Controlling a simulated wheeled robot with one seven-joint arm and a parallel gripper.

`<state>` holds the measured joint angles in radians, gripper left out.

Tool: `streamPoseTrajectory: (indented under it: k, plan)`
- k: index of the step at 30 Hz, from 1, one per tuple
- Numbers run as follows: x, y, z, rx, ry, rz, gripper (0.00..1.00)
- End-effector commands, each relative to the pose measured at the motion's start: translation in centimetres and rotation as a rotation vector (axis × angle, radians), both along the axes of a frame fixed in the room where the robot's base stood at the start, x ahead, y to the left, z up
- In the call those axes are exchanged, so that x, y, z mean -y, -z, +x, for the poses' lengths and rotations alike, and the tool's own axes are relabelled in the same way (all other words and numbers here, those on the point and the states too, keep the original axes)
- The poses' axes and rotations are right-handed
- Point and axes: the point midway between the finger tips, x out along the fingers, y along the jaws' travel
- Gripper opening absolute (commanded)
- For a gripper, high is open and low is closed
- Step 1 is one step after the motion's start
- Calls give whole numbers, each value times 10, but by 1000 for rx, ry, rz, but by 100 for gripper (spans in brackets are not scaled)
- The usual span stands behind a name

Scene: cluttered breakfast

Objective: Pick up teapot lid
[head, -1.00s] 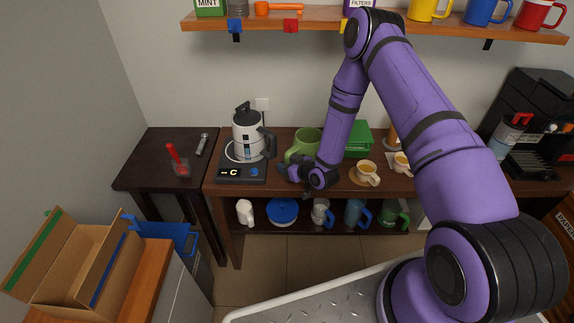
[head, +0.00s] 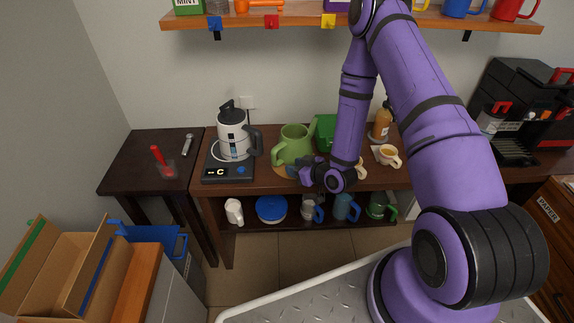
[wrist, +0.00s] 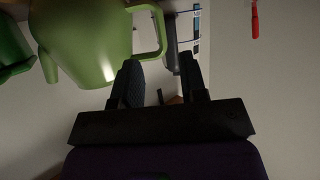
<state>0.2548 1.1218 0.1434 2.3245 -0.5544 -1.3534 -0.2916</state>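I cannot make out a separate lid in either view. My gripper (head: 291,170) is low in front of the teapot, pointing left. In the wrist view its two dark fingers (wrist: 158,72) stand apart with nothing seen between them.
A white kettle (head: 232,135) on its dark base stands left of the teapot. A green box (head: 326,132) is behind my forearm. A cup (head: 387,154) and an amber bottle (head: 381,124) stand to the right.

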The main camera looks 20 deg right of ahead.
Motion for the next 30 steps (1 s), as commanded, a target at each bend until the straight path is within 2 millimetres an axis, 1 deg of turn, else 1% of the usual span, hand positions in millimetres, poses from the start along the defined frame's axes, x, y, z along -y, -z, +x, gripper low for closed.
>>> streamPoseTrajectory:
  k: [3,8,11,13,17,21,26,30]
  plan:
    - [3,-3,-6,0,0,0,39]
    - [4,-6,-6,-1,-1,-3,39]
    - [6,-15,-1,-8,-4,-26,39]
    - [9,-28,6,-21,-6,-53,39]
    - [16,-61,20,-61,-4,-124,39]
    - [24,-101,29,-109,15,-197,39]
    - [35,-149,32,-164,53,-268,39]
    - [41,-192,27,-212,95,-316,39]
